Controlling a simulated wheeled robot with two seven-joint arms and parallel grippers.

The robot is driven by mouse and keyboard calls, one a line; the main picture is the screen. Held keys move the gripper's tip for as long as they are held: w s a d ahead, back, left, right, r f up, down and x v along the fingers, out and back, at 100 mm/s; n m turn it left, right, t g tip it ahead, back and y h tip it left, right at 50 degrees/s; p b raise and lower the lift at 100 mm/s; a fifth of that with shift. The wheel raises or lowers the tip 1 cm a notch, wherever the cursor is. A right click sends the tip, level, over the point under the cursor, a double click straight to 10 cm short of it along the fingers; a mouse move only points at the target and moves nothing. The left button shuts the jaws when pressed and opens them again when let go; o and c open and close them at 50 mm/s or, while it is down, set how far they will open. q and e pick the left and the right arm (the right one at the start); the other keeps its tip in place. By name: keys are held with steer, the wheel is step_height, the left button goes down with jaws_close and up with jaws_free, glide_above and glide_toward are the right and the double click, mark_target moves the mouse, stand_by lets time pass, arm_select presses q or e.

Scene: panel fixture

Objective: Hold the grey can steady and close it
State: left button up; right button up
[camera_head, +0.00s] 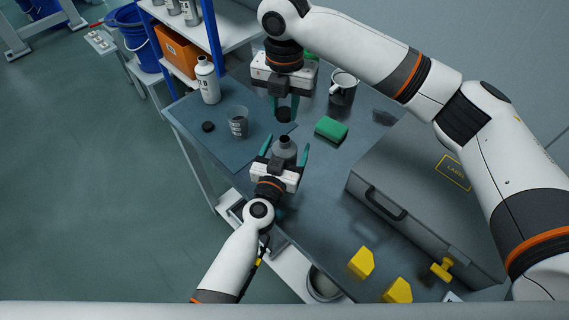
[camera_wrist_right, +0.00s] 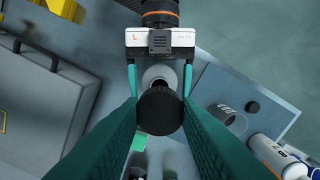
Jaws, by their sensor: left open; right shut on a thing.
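The grey can (camera_head: 284,149) stands on the table with its dark neck opening showing on top. My left gripper (camera_head: 285,147) has its green fingers on either side of the can, open; whether they touch it I cannot tell. My right gripper (camera_head: 284,107) is just above and behind the can in the head view, shut on a black cap (camera_head: 284,115). In the right wrist view the black cap (camera_wrist_right: 159,110) sits between the green fingers and hides part of the grey can (camera_wrist_right: 158,75). The left gripper (camera_wrist_right: 160,72) also shows there, around the can.
A second black cap (camera_head: 208,126), a labelled cup (camera_head: 238,122) and a white bottle (camera_head: 208,82) stand to the left. A green block (camera_head: 331,128) and a mug (camera_head: 343,90) are to the right. A large grey case (camera_head: 420,185) fills the right side.

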arm_select(q)
steer(key=c, duration=1.5)
arm_select(e)
glide_above(285, 139)
steer(key=shift+f, duration=2.45)
steer(key=shift+f, duration=0.9)
steer(key=shift+f, duration=0.6)
